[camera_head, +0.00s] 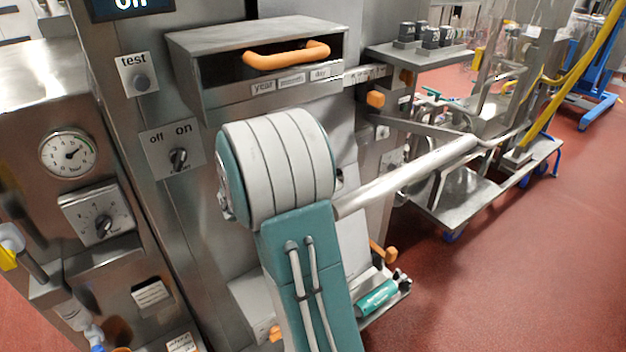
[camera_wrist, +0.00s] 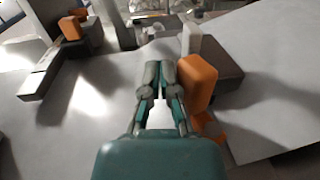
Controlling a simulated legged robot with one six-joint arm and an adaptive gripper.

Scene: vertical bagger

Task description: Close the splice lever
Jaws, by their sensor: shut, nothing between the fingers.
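My gripper (camera_wrist: 158,82) shows in the wrist view with its two fingertips together and nothing between them. An orange-ended lever (camera_wrist: 198,82) is just right of the fingertips, mounted by a dark grey block on a pale metal surface. Whether the fingers touch it is unclear. A second orange-ended lever (camera_wrist: 71,27) is at upper left on a grey bar. In the head view my arm hides the gripper. Orange handles show there low beside my arm, at right (camera_head: 383,252) and at left (camera_head: 275,333). No label shows which is the splice lever.
The bagger carries a drawer-like box with an orange handle (camera_head: 287,54) above my arm. Red floor is open at right.

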